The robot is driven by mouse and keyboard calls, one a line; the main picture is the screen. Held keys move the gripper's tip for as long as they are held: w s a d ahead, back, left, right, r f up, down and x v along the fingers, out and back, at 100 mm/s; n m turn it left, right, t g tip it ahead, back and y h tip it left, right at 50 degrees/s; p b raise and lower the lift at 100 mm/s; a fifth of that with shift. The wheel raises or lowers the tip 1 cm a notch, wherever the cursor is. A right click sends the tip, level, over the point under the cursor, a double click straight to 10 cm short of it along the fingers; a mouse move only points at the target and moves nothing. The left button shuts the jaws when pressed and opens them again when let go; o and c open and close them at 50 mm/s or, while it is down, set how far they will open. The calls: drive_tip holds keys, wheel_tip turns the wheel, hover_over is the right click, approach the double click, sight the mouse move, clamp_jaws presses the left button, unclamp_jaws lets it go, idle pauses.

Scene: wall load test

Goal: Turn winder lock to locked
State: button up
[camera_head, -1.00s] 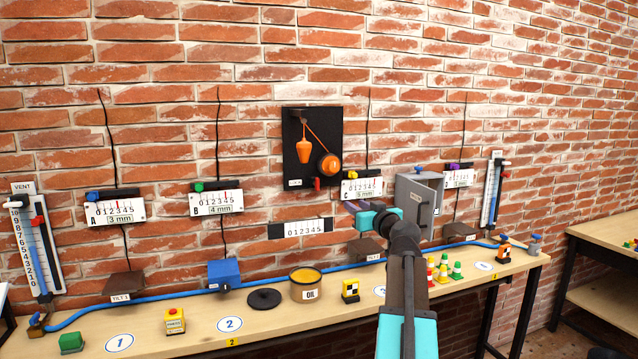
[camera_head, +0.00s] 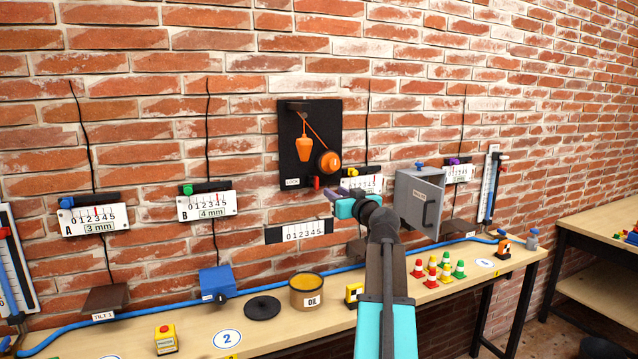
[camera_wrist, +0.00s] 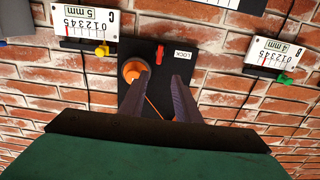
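The winder lock is a small red lever (camera_head: 316,182) at the bottom edge of the black winder board (camera_head: 288,150), beside a LOCK label (camera_head: 292,183). It appears roughly vertical. In the wrist view, which shows the wall upside down, the red lever (camera_wrist: 160,53) stands beyond my fingertips, with the LOCK label (camera_wrist: 181,54) to its right. My gripper (camera_head: 335,195) is open and empty, just below and right of the lever in the head view. In the wrist view my gripper (camera_wrist: 161,80) has its fingers apart, roughly lined up with the lever, not visibly touching it. The fingers partly hide the board.
An orange drum (camera_head: 329,163) and hanging orange weight (camera_head: 304,148) are on the board. Gauge C (camera_wrist: 88,20) is close by, partly hidden by my gripper in the head view. A grey cabinet (camera_head: 410,200) is right of my arm. The bench below holds an oil tin (camera_head: 306,292) and cones.

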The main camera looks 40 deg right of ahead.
drive_tip(key=shift+s, duration=0.1)
drive_tip(key=p, duration=0.4)
approach(317, 181)
drive_tip(key=shift+x, duration=4.05)
drive_tip(key=shift+d, duration=0.1)
clamp_jaws()
